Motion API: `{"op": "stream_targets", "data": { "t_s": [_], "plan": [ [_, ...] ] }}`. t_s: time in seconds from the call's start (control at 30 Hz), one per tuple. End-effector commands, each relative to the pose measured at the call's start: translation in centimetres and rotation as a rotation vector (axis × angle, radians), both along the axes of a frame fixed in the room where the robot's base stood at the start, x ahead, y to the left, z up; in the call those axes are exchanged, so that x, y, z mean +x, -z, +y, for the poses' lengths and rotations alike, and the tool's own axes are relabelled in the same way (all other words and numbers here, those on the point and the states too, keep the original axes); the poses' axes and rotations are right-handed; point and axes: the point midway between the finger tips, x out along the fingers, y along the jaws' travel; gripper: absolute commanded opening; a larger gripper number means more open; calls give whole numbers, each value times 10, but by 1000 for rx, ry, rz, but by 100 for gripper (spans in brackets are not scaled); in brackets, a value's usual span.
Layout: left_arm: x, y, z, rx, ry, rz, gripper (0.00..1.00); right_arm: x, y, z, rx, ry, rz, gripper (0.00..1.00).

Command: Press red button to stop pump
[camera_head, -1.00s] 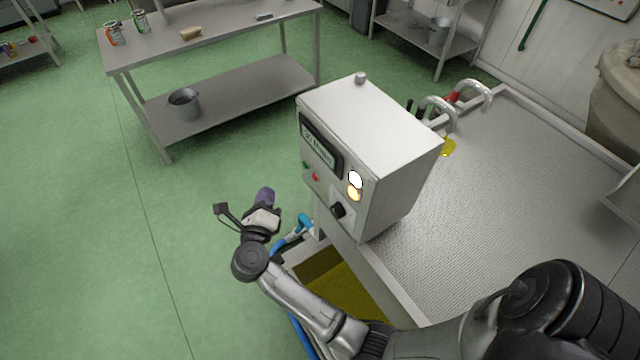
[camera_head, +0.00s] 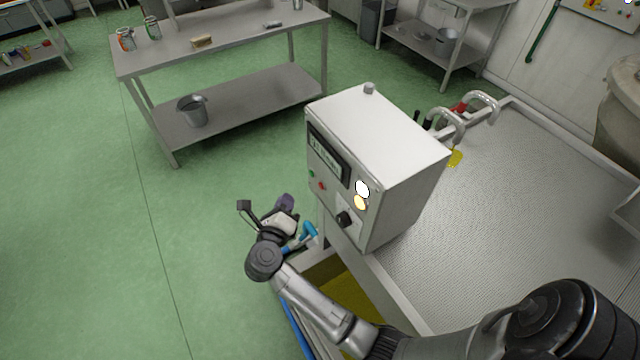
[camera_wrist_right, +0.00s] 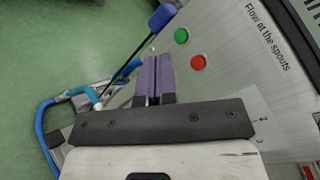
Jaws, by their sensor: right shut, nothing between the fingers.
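The red button (camera_head: 321,186) is a small round button on the front panel of a white control box (camera_head: 390,135). In the right wrist view the red button (camera_wrist_right: 198,62) sits below and right of a green button (camera_wrist_right: 181,36). My right gripper (camera_head: 287,201) has purple fingers, shut and empty, in front of the panel and left of the button in the head view. In the wrist view the fingertips (camera_wrist_right: 157,58) show left of the red button, apart from it in the picture. The remaining gap in depth is hard to judge. My left gripper is not in view.
The panel also carries a dark display (camera_head: 328,153), white and amber lamps (camera_head: 360,202) and a black knob (camera_head: 344,219). Blue hoses (camera_head: 309,232) run below the gripper. A perforated metal surface (camera_head: 490,220) lies right of the box. Green floor is open to the left.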

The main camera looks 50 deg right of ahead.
Motion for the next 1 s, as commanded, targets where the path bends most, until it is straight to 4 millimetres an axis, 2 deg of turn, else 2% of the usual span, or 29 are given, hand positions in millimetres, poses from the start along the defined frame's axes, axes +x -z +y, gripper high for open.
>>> {"op": "stream_targets", "data": {
  "t_s": [0.2,0.5,1.0],
  "plan": [
    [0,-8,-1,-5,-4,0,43,-8,-2,-27,-3,0,1,0],
    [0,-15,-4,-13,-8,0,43,-15,-1,-50,0,1,1,0],
    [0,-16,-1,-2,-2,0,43,-17,0,-57,1,-1,0,0]
  ]
}}
